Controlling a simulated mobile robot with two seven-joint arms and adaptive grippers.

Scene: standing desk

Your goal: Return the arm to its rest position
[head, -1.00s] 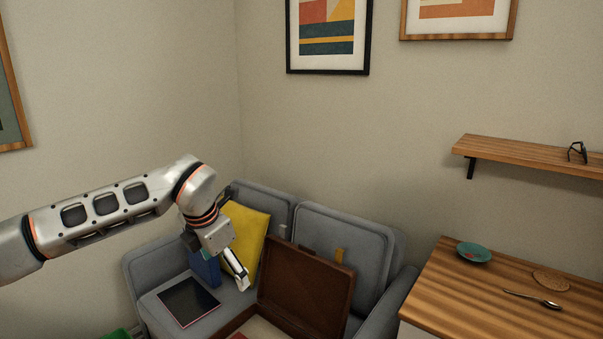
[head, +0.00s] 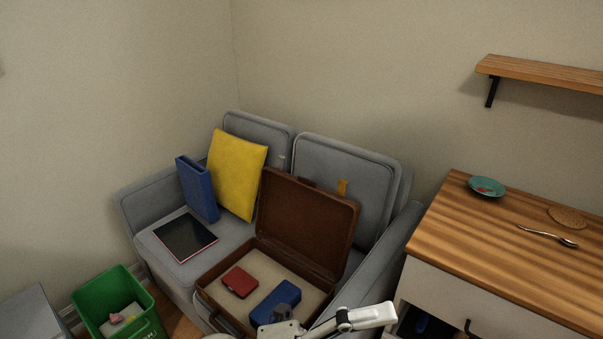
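Part of my arm, most likely the left one, shows at the bottom edge. A pale gripper finger with a dark joint, which I take to be my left gripper (head: 380,314), points right in front of the suitcase's lower right corner. Only this side shows, so I cannot tell whether it is open or shut, and no held thing is visible. The rest of that arm is cut off by the frame. My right gripper is not in view.
An open brown suitcase (head: 308,220) lies on the grey sofa (head: 345,170), holding a red item (head: 240,282) and a blue item (head: 280,298). A green bin (head: 105,300) stands left.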

